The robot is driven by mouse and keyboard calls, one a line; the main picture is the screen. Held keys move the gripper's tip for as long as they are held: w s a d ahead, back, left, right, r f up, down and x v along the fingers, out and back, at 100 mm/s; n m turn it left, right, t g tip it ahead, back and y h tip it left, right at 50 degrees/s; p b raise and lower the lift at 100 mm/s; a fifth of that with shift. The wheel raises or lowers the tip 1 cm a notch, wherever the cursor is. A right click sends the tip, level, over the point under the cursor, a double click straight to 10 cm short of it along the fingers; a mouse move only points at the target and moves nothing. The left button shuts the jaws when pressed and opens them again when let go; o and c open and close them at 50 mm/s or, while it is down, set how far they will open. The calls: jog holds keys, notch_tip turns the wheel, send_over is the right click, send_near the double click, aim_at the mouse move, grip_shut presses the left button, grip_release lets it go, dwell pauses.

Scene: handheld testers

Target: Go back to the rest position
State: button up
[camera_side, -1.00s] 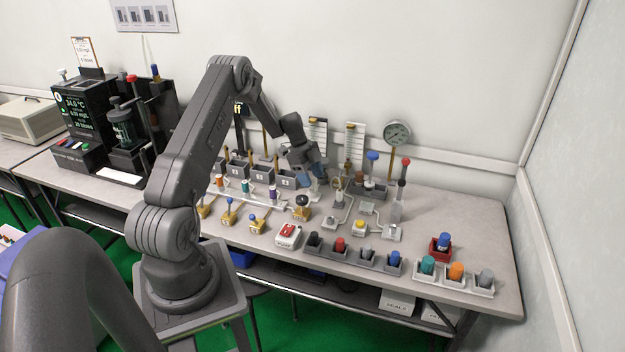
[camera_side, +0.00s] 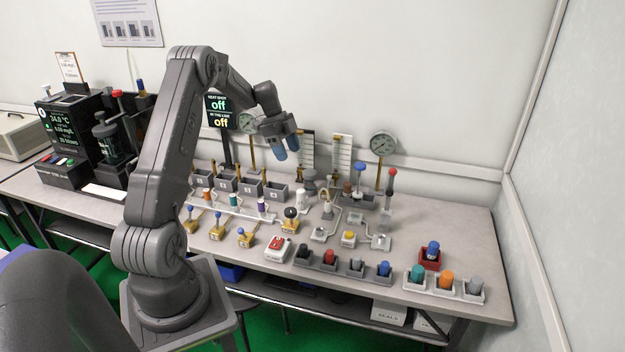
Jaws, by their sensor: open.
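My gripper (camera_side: 287,150) is raised above the bench, in front of the wall, with its two blue fingertips pointing down. The fingers are apart and nothing shows between them. The gripper is clear of everything on the bench (camera_side: 455,230). Below it stand a row of grey numbered bins (camera_side: 250,188) and a white stopper-like piece (camera_side: 302,200).
A black display (camera_side: 220,108) reading "off" stands behind my arm. Round gauges (camera_side: 383,144) and scale boards (camera_side: 341,155) stand at the back. Coloured caps sit in a grey rack (camera_side: 343,264) and a white rack (camera_side: 443,286) at the front. The bench's right end is mostly clear.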

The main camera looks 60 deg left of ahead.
jog(key=s+d+r+n+y, duration=0.1)
jog(key=d+r+n, duration=0.2)
jog(key=d+r, duration=0.7)
jog(key=s+d+r+n+y, duration=0.15)
jog(key=d+r, duration=0.35)
jog(key=d, duration=0.8)
jog(key=s+d+r+n+t+y, duration=0.1)
jog(key=s+d+n+t, duration=0.2)
jog(key=s+d+n, duration=0.4)
jog(key=s+d, duration=0.9)
jog(key=shift+r, duration=0.15)
